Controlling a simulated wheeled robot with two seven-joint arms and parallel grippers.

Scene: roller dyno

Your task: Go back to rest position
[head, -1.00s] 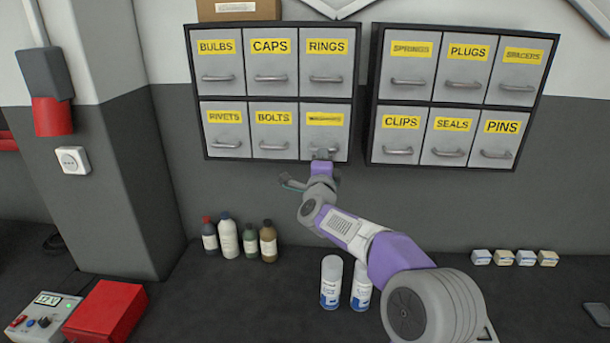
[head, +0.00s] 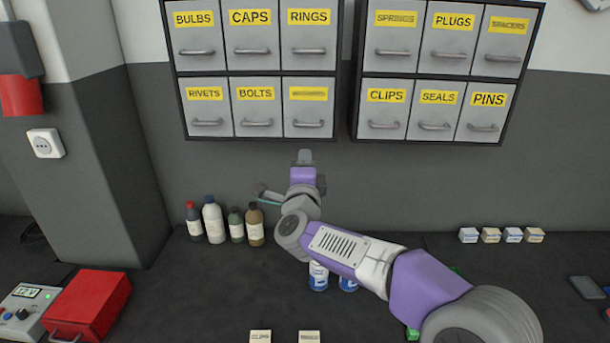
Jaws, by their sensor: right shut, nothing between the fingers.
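My right gripper (head: 304,157) is shut and empty. It points up toward the wall, just below the left drawer cabinet (head: 258,138), apart from the drawer handles. My right arm, purple and grey, comes in from the lower right. The left cabinet's drawers are all shut, including the lower right drawer (head: 308,108), whose label is too blurred to read. My left gripper is not in view.
A second cabinet (head: 430,141) hangs to the right. Bottles (head: 213,220) stand on the dark bench at left. Two cans (head: 318,276) are partly hidden under my arm. A red box (head: 88,303) and small boxes (head: 490,235) also lie on the bench.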

